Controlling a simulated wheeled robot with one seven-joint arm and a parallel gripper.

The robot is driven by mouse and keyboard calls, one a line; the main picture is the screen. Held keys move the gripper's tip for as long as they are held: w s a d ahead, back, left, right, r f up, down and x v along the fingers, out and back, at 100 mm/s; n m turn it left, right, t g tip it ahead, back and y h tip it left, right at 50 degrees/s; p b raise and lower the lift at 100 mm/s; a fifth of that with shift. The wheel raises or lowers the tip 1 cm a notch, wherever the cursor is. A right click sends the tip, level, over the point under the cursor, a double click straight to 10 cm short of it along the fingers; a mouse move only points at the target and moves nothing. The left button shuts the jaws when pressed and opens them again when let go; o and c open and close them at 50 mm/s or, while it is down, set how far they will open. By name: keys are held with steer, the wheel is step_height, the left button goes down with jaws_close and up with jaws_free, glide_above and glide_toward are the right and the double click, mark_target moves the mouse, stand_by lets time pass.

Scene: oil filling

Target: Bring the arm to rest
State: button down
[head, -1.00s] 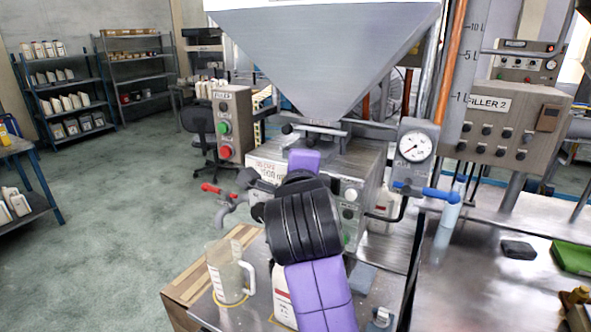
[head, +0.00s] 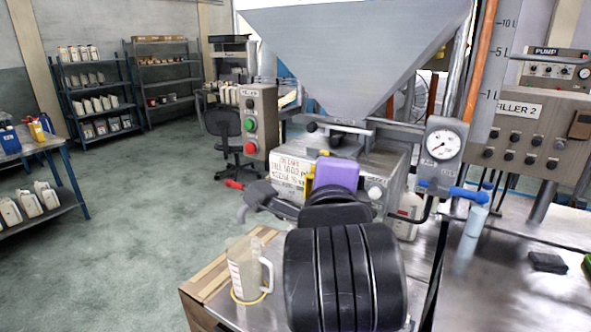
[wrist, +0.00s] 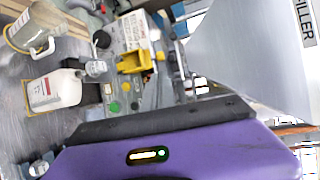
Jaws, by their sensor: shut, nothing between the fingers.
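My arm rises from the bottom middle of the head view, with thick black links in front and a purple part (head: 337,173) at its far end by the filler's front. The purple housing of my gripper (wrist: 165,125) with a black edge fills the bottom of the wrist view. It is shut and holds nothing; the fingertips are not clearly seen. The clear measuring jug (head: 245,270) stands upright on the bench, left of my arm and apart from it.
The big hopper (head: 350,55) hangs above the filler, close over the arm. A red-handled tap (head: 235,184) is on the left, and a gauge (head: 442,145) and blue valve (head: 468,195) are on the right. A yellow guard (wrist: 133,62) sits on the filler front. Open floor lies left.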

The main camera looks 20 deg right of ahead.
steer(key=w+a+r+n+t+y, duration=0.15)
steer(key=a+r+n+t, duration=0.35)
steer(key=n, duration=0.5)
steer(key=s+a+f+n+t+y, duration=0.25)
steer(key=s+f+n+y, duration=0.4)
steer(key=f+n, duration=0.5)
steer(key=s+d+f+n+g, duration=0.1)
steer(key=s+f+g, duration=0.1)
steer(key=s+f, duration=0.6)
steer(key=s+d+f+n+g, duration=0.1)
steer(key=s+d+f+g, duration=0.1)
steer(key=s+f, duration=0.5)
steer(key=s+d+f+n+g, duration=0.1)
steer(key=s+f, duration=0.7)
steer(key=s, duration=0.9)
steer(key=shift+d+f+g+h, duration=0.3)
steer(key=shift+d+g+h, duration=0.15)
steer(key=shift+g, duration=0.4)
